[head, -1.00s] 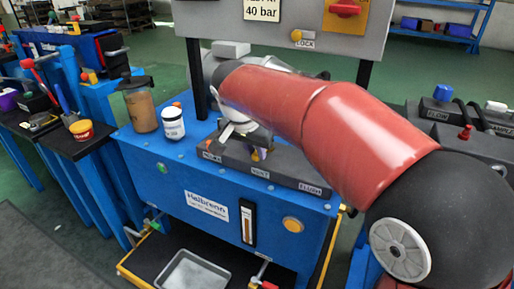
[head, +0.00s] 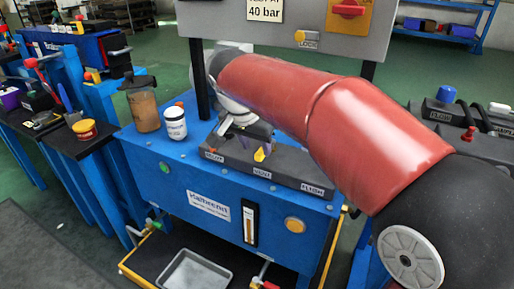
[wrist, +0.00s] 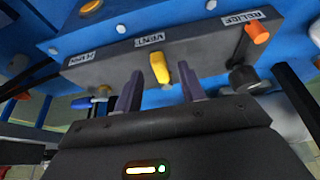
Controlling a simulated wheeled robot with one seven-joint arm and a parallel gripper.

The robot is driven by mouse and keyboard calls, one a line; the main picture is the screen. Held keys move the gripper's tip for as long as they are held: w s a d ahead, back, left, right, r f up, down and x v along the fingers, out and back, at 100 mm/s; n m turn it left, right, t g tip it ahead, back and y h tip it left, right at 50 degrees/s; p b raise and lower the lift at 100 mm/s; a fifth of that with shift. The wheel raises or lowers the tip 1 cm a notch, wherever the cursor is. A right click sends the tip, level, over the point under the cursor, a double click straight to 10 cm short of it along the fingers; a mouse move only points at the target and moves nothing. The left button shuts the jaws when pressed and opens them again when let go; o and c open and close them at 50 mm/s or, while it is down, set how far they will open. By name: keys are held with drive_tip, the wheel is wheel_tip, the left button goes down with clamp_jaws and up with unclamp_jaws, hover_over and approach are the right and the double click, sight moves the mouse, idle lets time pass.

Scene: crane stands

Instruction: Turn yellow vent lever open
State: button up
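The yellow vent lever (wrist: 159,67) stands up from the middle of a dark grey valve block (wrist: 205,50), below the VENT label (wrist: 149,40). In the head view the yellow lever (head: 261,154) shows small, just below my arm. My gripper (wrist: 160,73) is open, with its two purple fingers apart, one on each side of the lever in the wrist view. Gaps show between the lever and both fingers; I cannot tell how deep it sits between them. In the head view my arm hides most of the gripper.
An orange-tipped lever (wrist: 257,33) stands right of the vent lever in the wrist view, and a blue handle (wrist: 88,101) shows at left. A white jar (head: 174,123) and brown bottle (head: 143,106) stand on the blue bench (head: 170,165). A panel (head: 300,25) hangs above.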

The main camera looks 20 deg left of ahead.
drive_tip(key=v, duration=0.5)
drive_tip(key=shift+s+r, duration=0.1)
drive_tip(key=shift+r, duration=0.1)
